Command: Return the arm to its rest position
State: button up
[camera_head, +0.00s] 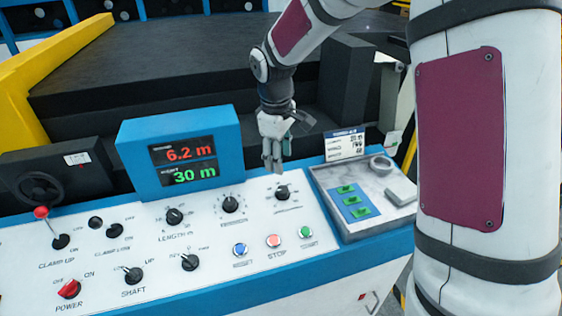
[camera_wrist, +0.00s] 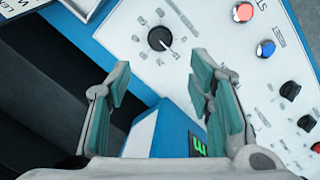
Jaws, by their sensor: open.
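My gripper (camera_head: 272,163) hangs over the back right part of the white control panel (camera_head: 110,287) in the head view, fingers pointing down. It is just left of a black knob (camera_head: 282,192) and right of the display box. In the wrist view my gripper (camera_wrist: 163,95) shows two teal-padded fingers spread apart with nothing between them. The same area shows a large black knob (camera_wrist: 159,39) beyond the fingertips. I cannot tell whether the fingers touch the panel. My arm comes down from the top right.
The blue display box (camera_head: 182,155) reads 6.2 m and 30 m. A red-knobbed lever (camera_head: 41,213) rises at left. Blue, red and green buttons (camera_head: 274,241) sit in front. A dark machine bed (camera_head: 170,65) lies behind.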

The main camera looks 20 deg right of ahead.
dwell(0.3)
jog(key=s+d+r+m+t, duration=0.1)
jog(key=s+r+m+t, duration=0.15)
jog(key=s+r, duration=0.6)
jog(key=s+r+m+t, duration=0.1)
jog(key=s+r+m, duration=0.4)
jog(key=s, duration=0.6)
jog(key=s+r+m+t+y, duration=0.1)
jog(key=s, duration=0.7)
jog(key=shift+r, duration=0.2)
jog(key=shift+s+m, duration=0.1)
jog(key=shift+m, duration=0.15)
